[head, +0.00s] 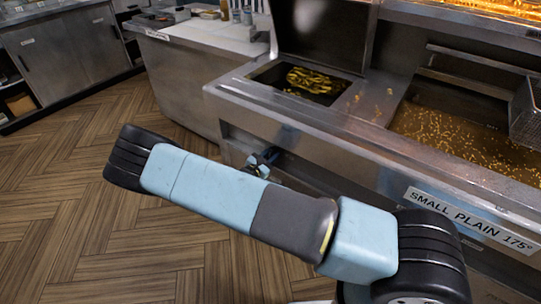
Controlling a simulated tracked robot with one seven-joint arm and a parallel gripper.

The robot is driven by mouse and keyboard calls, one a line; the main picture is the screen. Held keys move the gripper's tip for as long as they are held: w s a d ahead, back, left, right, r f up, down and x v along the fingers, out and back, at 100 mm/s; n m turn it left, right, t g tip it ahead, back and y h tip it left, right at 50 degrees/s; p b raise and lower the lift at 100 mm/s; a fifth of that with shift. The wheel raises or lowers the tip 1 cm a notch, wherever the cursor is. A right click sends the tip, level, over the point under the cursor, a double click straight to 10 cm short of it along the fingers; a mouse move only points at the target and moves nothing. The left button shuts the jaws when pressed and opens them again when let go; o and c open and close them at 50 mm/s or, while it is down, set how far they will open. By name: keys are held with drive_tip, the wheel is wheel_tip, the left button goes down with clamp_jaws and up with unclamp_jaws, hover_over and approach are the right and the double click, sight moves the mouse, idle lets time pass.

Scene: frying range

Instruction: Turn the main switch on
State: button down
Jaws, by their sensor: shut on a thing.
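My gripper (265,158) shows as a small blue and black part just beyond my arm, at the front panel of the fryer (310,150). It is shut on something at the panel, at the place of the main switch. The fingertips and the switch are too small and too covered to make out, so I cannot tell the switch's position. My own blue and black arm lies across the lower middle of the head view and hides part of the panel.
The fryer has a pan of hot oil (430,125) with floating bits, a basket (527,115) at the right, and a well of fried food (314,82). A white counter (200,38) stands behind. The wooden floor (60,190) at left is clear.

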drive_tip(key=shift+n, duration=1.5)
drive_tip(key=shift+a, duration=0.1)
drive_tip(key=c, duration=1)
unclamp_jaws()
drive_tip(key=shift+o, duration=0.2)
drive_tip(key=v, duration=1.3)
drive_tip(key=shift+s+a, duration=0.2)
drive_tip(key=shift+s, duration=0.05)
drive_tip(key=shift+f, duration=0.1)
